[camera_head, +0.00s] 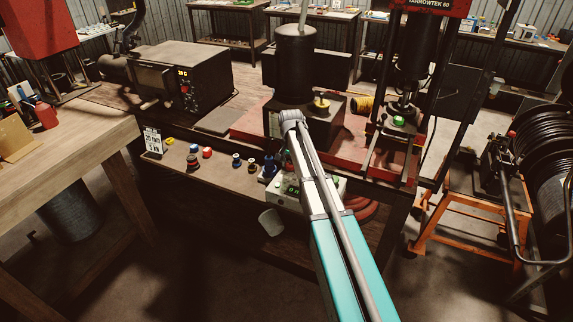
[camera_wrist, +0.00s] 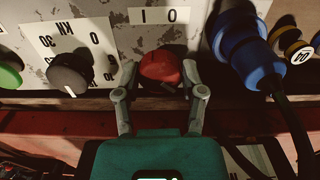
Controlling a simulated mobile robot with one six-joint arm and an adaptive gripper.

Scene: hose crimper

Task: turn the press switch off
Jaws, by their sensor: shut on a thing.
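In the wrist view, a round red knob (camera_wrist: 160,65) sits on the worn, light-painted panel (camera_wrist: 185,38), beside a white label (camera_wrist: 158,15) marked "I" and "O". My gripper (camera_wrist: 159,78) has one finger on each side of the knob and is shut on it. The knob's pointer is not clear enough to read its setting.
In the wrist view, a black dial (camera_wrist: 70,72) and a green button (camera_wrist: 9,75) lie left of the knob. A large blue plug (camera_wrist: 244,50) with a black cable stands close on its right. In the head view, several small coloured fittings (camera_head: 207,152) stand on the bench.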

